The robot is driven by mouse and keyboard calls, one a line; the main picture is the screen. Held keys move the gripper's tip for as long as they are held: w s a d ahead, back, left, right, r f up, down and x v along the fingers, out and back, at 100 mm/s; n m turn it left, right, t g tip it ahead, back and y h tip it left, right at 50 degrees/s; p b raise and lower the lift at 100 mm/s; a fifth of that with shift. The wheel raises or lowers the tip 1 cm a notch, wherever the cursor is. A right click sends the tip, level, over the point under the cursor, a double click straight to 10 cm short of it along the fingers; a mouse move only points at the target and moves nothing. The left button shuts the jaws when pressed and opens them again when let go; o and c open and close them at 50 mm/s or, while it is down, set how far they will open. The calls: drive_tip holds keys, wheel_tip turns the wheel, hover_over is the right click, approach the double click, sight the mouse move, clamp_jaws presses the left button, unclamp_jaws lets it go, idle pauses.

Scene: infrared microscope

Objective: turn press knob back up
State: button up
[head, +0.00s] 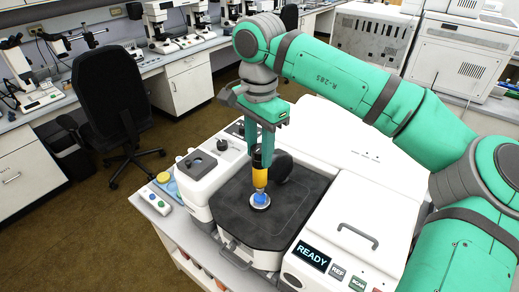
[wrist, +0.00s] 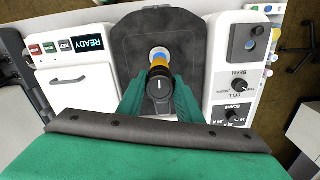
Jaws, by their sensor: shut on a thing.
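The press knob (head: 256,158) is a black cap on top of a yellow press body (head: 260,178), which stands upright over a small round silver and blue stage (head: 260,199) on the dark instrument deck. In the wrist view the knob (wrist: 160,84) shows a short white mark on its top, with yellow (wrist: 160,63) just beyond it. My gripper (head: 264,150) points down from above, its green fingers shut on the knob from both sides. In the wrist view my gripper (wrist: 159,90) has one finger on each side of the knob. The fingers partly hide the knob's sides.
The dark deck (head: 235,195) is otherwise mostly clear, with a round black part (head: 284,168) behind the press. A white housing with a READY display (head: 312,256) and handle stands right. A panel with dials (wrist: 238,85) borders the other side. A black chair (head: 112,95) stands left.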

sight(260, 148)
idle(0.3)
drive_tip(key=o, duration=1)
drive_tip(key=shift+o, duration=0.2)
wheel_tip(260, 148, up, 11)
drive_tip(key=shift+d+f, duration=0.1)
drive_tip(key=shift+f, duration=0.05)
